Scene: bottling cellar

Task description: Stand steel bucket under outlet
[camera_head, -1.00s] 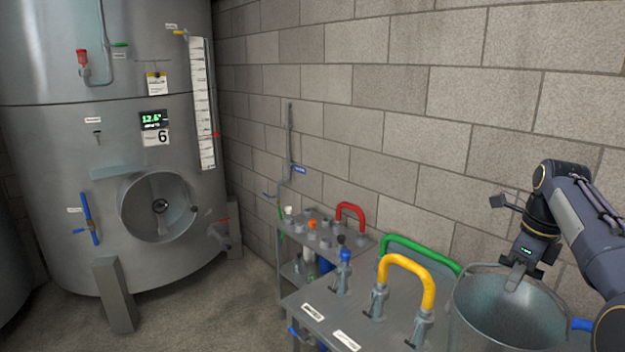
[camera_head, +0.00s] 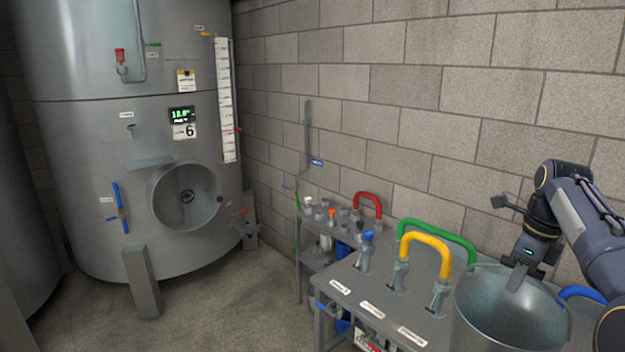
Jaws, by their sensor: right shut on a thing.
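The steel bucket (camera_head: 505,318) is at the lower right, upright, its open mouth facing up and its inside empty. My right gripper (camera_head: 518,283) is shut on the bucket's rim at the far side. The bucket overlaps the near end of the grey table in the picture; its bottom is cut off by the frame, so I cannot tell if it touches anything. The steel tank marked 6 (camera_head: 80,190) stands at the left with a round hatch (camera_head: 185,195). A small outlet with a red handle (camera_head: 243,222) shows low on its right side. My left gripper is out of view.
A grey tank leg (camera_head: 142,282) stands on the floor. The concrete floor (camera_head: 230,310) between tank and table is clear.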

